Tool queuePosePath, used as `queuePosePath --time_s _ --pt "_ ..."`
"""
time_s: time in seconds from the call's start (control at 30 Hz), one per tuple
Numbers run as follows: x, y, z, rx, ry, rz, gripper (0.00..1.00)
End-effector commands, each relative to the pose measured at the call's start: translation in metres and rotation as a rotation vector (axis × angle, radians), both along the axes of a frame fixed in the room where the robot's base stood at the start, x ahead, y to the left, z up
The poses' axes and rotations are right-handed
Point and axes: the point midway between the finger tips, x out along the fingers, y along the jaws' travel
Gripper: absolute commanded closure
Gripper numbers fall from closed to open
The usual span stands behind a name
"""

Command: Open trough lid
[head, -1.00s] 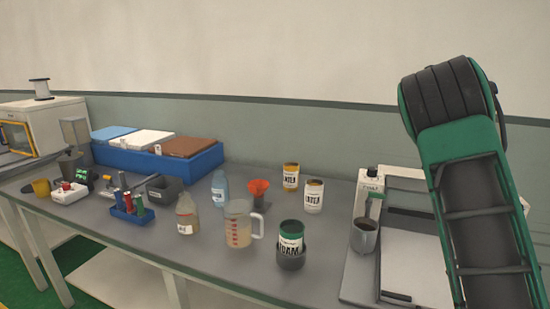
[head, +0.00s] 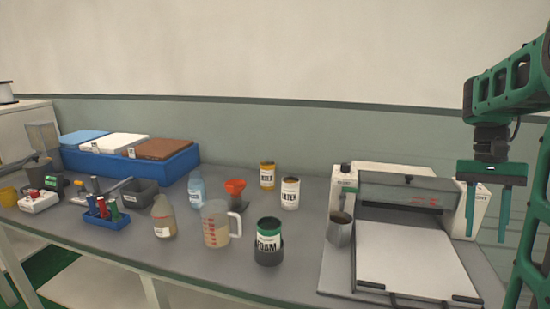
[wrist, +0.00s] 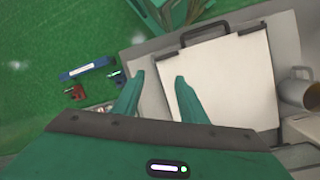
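The machine (head: 400,190) at the right of the bench has a flat white panel (head: 415,255) with a dark bar handle along its front edge. I take this panel for the trough lid, though no label confirms it. It lies flat and looks closed. The wrist view also shows the white panel (wrist: 225,85) with its black handle (wrist: 205,32).
A blue box (head: 180,163) with coloured lids stands farther back.

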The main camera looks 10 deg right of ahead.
Motion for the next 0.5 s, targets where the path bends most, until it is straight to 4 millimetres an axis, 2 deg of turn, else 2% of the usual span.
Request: queuePosePath --time_s 0.03,0.1,0.5 --pt "-0.015 0.007 -0.004 0.014 -0.023 0.018 0.61" --pt "-0.031 0.017 -0.012 0.026 -0.054 0.051 0.61" --pt "-0.113 0.095 -0.061 0.031 -0.239 0.243 0.61"
